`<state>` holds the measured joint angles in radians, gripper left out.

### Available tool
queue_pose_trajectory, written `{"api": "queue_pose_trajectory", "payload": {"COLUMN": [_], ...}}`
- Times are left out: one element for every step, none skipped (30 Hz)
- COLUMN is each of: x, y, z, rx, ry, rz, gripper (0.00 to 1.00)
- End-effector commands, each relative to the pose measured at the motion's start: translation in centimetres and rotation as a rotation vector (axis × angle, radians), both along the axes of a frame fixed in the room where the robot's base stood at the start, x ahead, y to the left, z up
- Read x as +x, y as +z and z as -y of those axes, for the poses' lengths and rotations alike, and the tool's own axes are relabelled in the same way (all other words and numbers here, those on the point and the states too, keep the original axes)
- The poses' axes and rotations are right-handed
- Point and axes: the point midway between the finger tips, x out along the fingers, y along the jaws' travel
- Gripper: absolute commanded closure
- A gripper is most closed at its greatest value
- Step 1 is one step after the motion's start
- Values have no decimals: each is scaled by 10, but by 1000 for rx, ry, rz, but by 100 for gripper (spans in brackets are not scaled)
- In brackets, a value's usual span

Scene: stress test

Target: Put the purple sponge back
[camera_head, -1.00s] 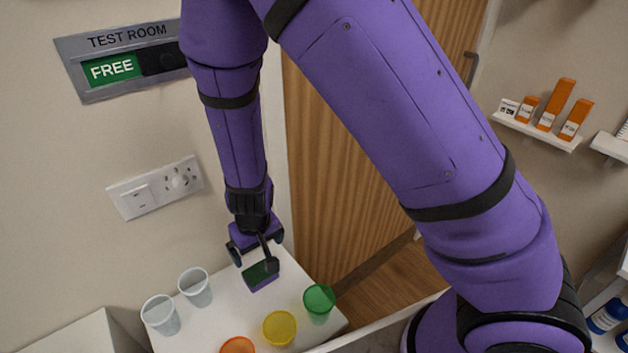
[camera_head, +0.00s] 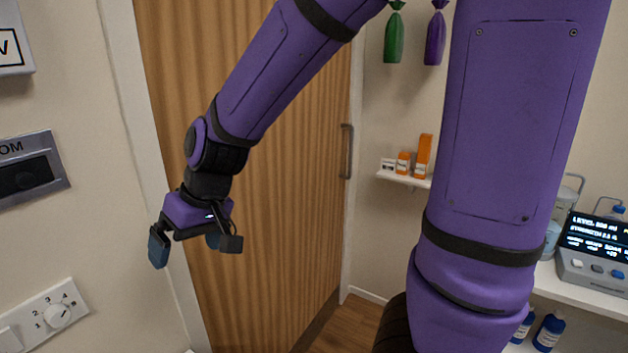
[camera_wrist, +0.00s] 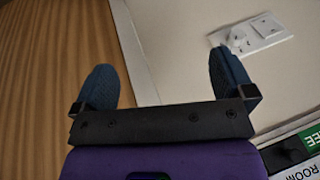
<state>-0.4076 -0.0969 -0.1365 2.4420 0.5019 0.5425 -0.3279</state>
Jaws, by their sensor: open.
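My gripper (camera_head: 190,243) hangs in the air in front of the wooden door, with its fingers spread and nothing between them. The purple sponge is not in view in either current frame. The white table it lay near is also out of view.
The wooden door (camera_head: 250,180) with a grey handle (camera_head: 347,151) stands behind my arm. A dial plate (camera_head: 48,316) is on the left wall. A small shelf (camera_head: 402,179) holds orange boxes. A grey display device (camera_head: 594,252) stands at right.

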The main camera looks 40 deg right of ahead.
Motion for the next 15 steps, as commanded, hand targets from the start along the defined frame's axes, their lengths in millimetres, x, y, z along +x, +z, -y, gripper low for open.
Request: {"api": "queue_pose_trajectory", "payload": {"x": [-7,-12,-18,-23,-28,-36,-41,-47,-55,-62,-68,-77,-84,-91,-99], "y": [16,23,33,39,46,54,60,65,73,78,83,89,93,97,101], "z": [12,18,27,33,39,47,54,60,68,74,80,88,94,99,106], "rx": [1,-2,-6,-12,-17,-27,-35,-43,-57,-67,-80,-97,-109,-123,-142], "ry": [-11,-15,-22,-27,-34,-43,-52,-60,-72,-82,-91,-108,-120,-133,-150], "rz": [21,29,40,47,56,66,76,84,95,104,114,125,133,142,152], "gripper": [0,0,0,0,0,0,0,0,0,0,0,0,0,0,0]}}
